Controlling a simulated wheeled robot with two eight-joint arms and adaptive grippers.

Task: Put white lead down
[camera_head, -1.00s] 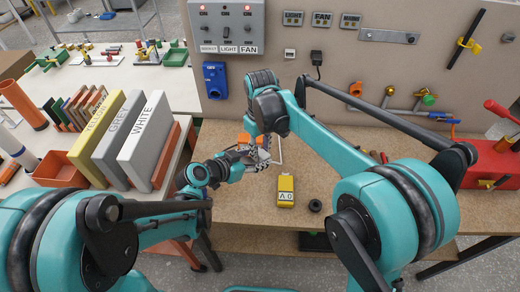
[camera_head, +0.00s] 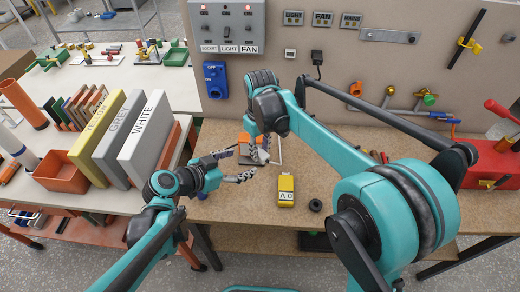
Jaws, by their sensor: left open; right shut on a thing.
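The white lead (camera_head: 279,152) shows as a thin white line beside my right gripper, over the wooden bench. My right gripper (camera_head: 259,153) points down at the bench and is shut on the white lead; its fingers partly hide the held part. I cannot tell whether the held part touches the bench. My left gripper (camera_head: 242,165) is open and empty, just left of the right gripper, its fingers pointing right.
A yellow multimeter-like device (camera_head: 286,190) and a black ring (camera_head: 315,205) lie on the bench (camera_head: 240,208). An orange item (camera_head: 244,138) is behind the grippers. Binders (camera_head: 147,138) and an orange bin (camera_head: 60,172) stand left. A red toolbox (camera_head: 490,165) is right.

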